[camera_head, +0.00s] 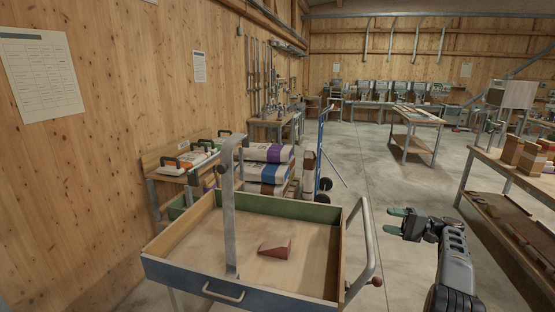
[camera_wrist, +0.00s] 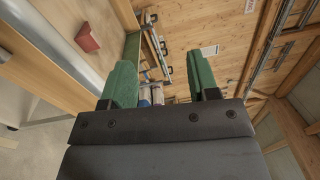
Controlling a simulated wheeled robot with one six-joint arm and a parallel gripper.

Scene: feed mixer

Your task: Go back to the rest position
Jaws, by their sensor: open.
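My gripper (camera_head: 391,221) has green fingers and shows at the right in the head view, held out in the air to the right of the tray cart. In the wrist view my gripper (camera_wrist: 161,82) has its two green fingers apart, with nothing between them. A red wedge-shaped block (camera_head: 277,247) lies on the wooden floor of the cart's tray (camera_head: 235,288). The red block also shows at the upper left of the wrist view (camera_wrist: 87,37). My gripper is apart from both the block and the tray.
A metal post (camera_head: 229,215) rises from the tray, and a curved handle (camera_head: 364,250) stands on its right side, near my arm. Stacked bags (camera_head: 267,171) and a hand truck (camera_head: 321,150) are behind. A workbench (camera_head: 500,170) stands at the right. Concrete floor is open ahead.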

